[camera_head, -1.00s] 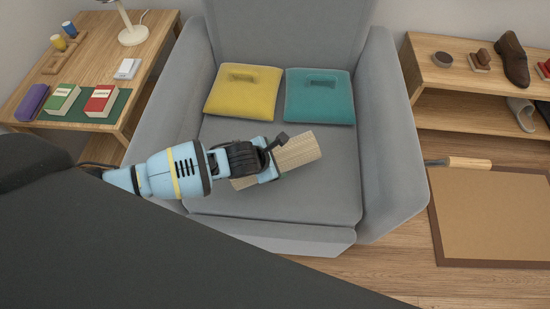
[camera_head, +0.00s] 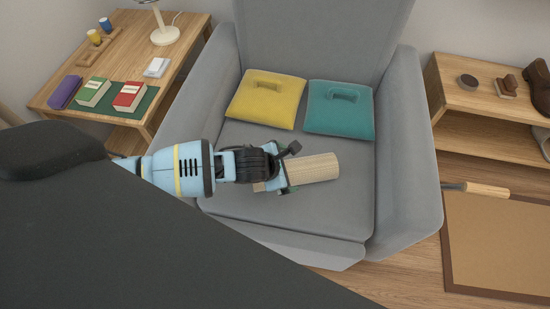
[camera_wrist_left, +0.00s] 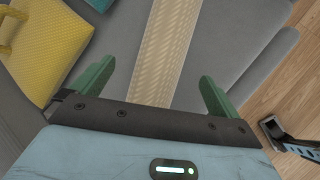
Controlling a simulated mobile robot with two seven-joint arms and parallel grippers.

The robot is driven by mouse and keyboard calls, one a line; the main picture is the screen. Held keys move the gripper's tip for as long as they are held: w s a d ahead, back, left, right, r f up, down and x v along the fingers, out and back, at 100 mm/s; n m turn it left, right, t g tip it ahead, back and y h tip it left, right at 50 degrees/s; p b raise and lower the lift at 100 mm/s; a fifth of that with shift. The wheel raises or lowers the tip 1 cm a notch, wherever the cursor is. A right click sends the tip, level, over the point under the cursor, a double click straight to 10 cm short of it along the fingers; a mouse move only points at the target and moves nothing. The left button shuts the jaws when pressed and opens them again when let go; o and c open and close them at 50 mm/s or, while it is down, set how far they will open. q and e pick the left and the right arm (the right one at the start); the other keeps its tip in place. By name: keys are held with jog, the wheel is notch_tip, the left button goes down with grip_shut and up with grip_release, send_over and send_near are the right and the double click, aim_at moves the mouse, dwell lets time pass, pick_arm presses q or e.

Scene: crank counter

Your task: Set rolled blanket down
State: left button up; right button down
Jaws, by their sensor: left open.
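The rolled blanket (camera_head: 313,168) is a beige, ribbed roll lying on the grey armchair's seat (camera_head: 300,215), in front of the cushions. It looks to rest on the seat, though its near end is partly hidden by my left gripper. My left gripper (camera_head: 283,176) is at the left end of the roll in the head view. In the left wrist view, my left gripper's green fingers (camera_wrist_left: 155,88) are spread apart, with the blanket (camera_wrist_left: 166,50) running between them and a gap on each side.
A yellow cushion (camera_head: 266,98) and a teal cushion (camera_head: 339,110) lean at the seat's back. The chair's right armrest (camera_head: 408,160) rises beside the seat. A wooden table (camera_head: 190,60) stands left, a shelf (camera_head: 480,100) right. The seat's front is clear.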

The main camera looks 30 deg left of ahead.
pick_arm(q)
jog(key=p+v, duration=0.1)
jog(key=v, duration=0.7)
jog(key=shift+p, duration=0.35)
jog(key=s+d+f+n+h, duration=0.2)
jog(key=s+d+f+n, duration=0.15)
jog(key=s+n, duration=0.5)
jog(key=s+d+f+n+h, duration=0.2)
jog(key=s+d+n, duration=0.35)
jog(key=n, duration=0.65)
jog(key=s+a+f+n+y, duration=0.2)
jog(key=s+a+n, duration=0.3)
jog(key=s+n, duration=0.5)
jog(key=s+a+f+n+y, duration=0.2)
jog(key=s+a+n, duration=0.3)
jog(key=s+n, duration=0.5)
jog(key=f+n, duration=0.1)
jog(key=n, duration=0.3)
jog(key=shift+s+a+g, duration=0.3)
jog(key=shift+s+a, duration=0.1)
